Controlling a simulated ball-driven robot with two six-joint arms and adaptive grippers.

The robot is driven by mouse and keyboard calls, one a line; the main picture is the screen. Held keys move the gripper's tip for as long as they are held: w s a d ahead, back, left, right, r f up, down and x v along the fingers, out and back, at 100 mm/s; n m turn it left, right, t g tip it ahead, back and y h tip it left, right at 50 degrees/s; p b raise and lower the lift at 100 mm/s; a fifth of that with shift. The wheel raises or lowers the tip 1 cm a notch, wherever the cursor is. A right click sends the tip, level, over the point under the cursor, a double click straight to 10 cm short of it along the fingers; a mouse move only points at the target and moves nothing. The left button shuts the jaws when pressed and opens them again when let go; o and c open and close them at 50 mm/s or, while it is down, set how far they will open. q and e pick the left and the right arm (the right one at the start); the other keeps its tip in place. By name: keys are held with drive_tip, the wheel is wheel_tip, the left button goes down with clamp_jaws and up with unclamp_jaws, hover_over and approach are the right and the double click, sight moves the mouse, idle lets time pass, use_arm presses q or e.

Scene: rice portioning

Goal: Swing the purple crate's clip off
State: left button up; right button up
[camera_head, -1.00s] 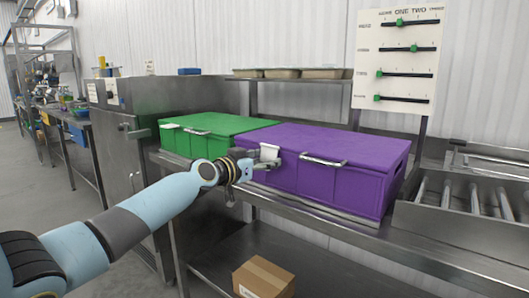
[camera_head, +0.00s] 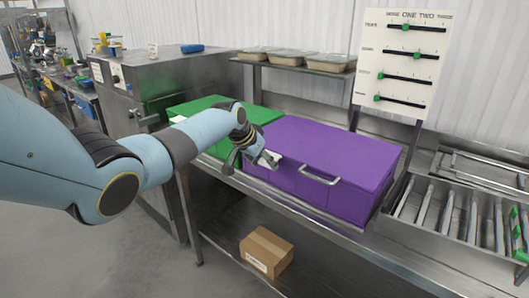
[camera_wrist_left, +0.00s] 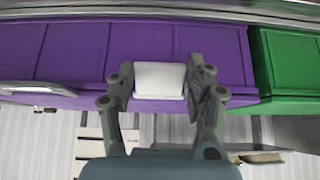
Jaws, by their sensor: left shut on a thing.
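The purple crate (camera_head: 325,160) stands lidded on the steel counter, with a metal handle (camera_head: 320,178) on its front. Its pale clip (camera_head: 269,159) is near the front left corner, partly hidden by my gripper in the head view. In the left wrist view the white clip (camera_wrist_left: 160,80) sits between the fingers of my left gripper (camera_wrist_left: 161,84), against the purple crate wall (camera_wrist_left: 75,48). My left gripper (camera_head: 258,160) is shut on the clip. I cannot tell from these frames how far the clip is swung. My right gripper is in neither view.
A green crate (camera_head: 200,106) stands close to the left of the purple one. A roller conveyor (camera_head: 455,212) is to the right. Several trays (camera_head: 288,58) sit on a shelf behind. A cardboard box (camera_head: 267,252) lies on the lower shelf. A slider board (camera_head: 404,65) stands behind.

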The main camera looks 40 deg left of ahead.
use_arm(q)
drive_tip(key=shift+w+r+g, duration=0.1)
drive_tip(key=shift+r+g, duration=0.2)
drive_tip(key=shift+g, duration=0.2)
drive_tip(key=shift+g+b, duration=0.35)
drive_tip(key=shift+g, duration=0.05)
drive_tip(key=g+b, duration=0.2)
drive_tip(key=b, duration=0.2)
drive_tip(key=r+g+b, duration=0.1)
drive_tip(key=g+b, duration=0.1)
drive_tip(key=b, duration=0.2)
drive_tip(key=shift+w, duration=0.1)
drive_tip(key=shift+r+g+y+b, duration=0.3)
drive_tip(key=shift+g+b, duration=0.1)
drive_tip(key=shift+b, duration=0.4)
drive_tip(key=o, duration=1.2)
